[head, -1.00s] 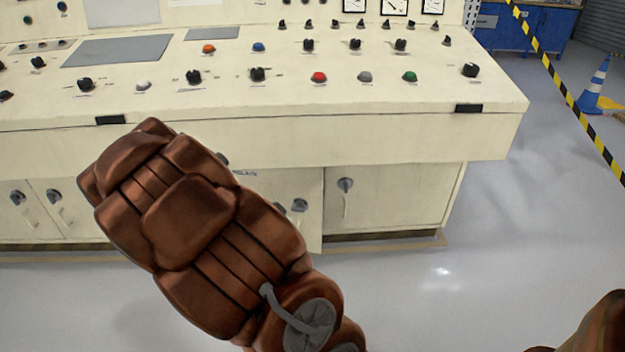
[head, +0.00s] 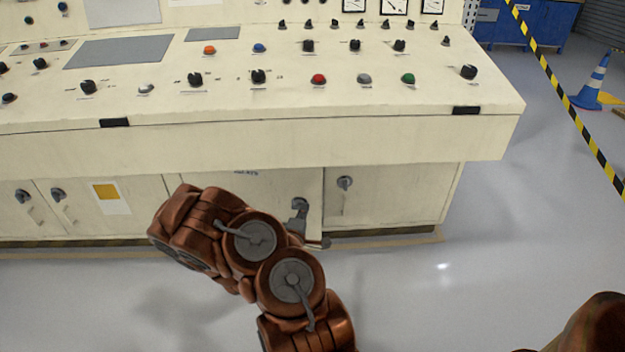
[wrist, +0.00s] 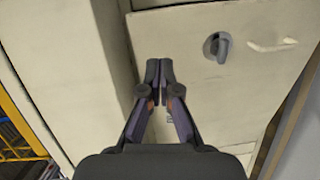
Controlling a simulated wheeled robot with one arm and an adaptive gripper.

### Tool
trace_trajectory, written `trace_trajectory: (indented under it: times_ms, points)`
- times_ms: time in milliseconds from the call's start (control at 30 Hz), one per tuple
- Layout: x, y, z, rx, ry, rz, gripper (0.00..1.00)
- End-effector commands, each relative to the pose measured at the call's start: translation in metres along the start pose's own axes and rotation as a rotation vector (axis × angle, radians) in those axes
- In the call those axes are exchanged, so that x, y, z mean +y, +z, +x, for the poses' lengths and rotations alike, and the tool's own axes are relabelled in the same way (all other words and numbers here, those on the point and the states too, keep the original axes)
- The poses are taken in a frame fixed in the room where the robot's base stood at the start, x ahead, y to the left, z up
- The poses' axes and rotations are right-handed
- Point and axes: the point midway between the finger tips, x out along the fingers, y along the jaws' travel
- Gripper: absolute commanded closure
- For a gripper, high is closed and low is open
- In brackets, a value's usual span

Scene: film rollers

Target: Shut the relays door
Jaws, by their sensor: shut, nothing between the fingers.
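The relays door (head: 262,187) is a cream cabinet door under the console, with its small label near the top edge and a grey knob (head: 300,204) at its right. My arm covers much of its lower part. Contact with the panel cannot be told. My fingers are hidden in the head view.
The console's sloped desk (head: 300,135) overhangs the doors. A neighbouring door (head: 390,197) is at the right, and a door with a yellow label (head: 106,192) at the left. The floor in front is clear. A blue cone (head: 592,88) and striped tape stand at the far right.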

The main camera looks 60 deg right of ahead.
Motion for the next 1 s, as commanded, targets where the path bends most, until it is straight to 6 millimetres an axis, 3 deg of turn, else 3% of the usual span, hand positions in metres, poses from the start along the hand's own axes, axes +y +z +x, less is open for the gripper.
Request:
trace_trajectory:
  times_ms: [267,600,1000]
  points:
    - [0.008,0.001,0.002,0.044,0.075,-0.074,1.00]
    - [0.009,0.001,0.025,0.042,0.076,-0.072,1.00]
    - [0.002,-0.006,0.037,0.055,0.071,-0.064,1.00]
